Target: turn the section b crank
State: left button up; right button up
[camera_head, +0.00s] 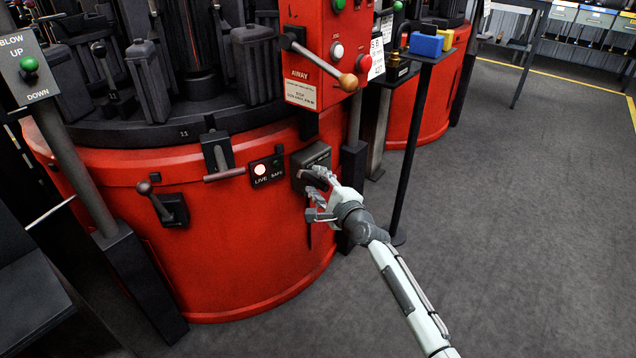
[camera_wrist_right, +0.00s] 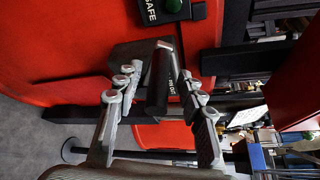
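A black unit (camera_head: 308,160) with a dark handle is mounted on the side of the round red machine, right of the LIVE/SAFE box; I take it for the section b crank, but its label is too small to read. My right gripper (camera_head: 316,194) is at this unit in the head view. In the right wrist view the black handle (camera_wrist_right: 161,82) lies between the spread fingers of my right gripper (camera_wrist_right: 160,82). Gaps show beside the handle, so the fingers look open around it. Contact cannot be told. My left gripper is not in view.
Left of the unit are the LIVE/SAFE box (camera_head: 266,170), a T-bar lever (camera_head: 221,160) and a knobbed lever (camera_head: 158,200). Above is a red panel (camera_head: 312,60) with a wooden-knobbed lever (camera_head: 347,82). A thin post stand (camera_head: 408,150) is close right. Open floor (camera_head: 520,200) lies right.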

jog(key=shift+s, duration=0.1)
jog(key=shift+s+d, duration=0.1)
jog(key=shift+s, duration=0.2)
jog(key=v, duration=1.1)
jog(key=shift+d, duration=0.15)
jog(key=shift+s, duration=0.1)
dwell(0.5)
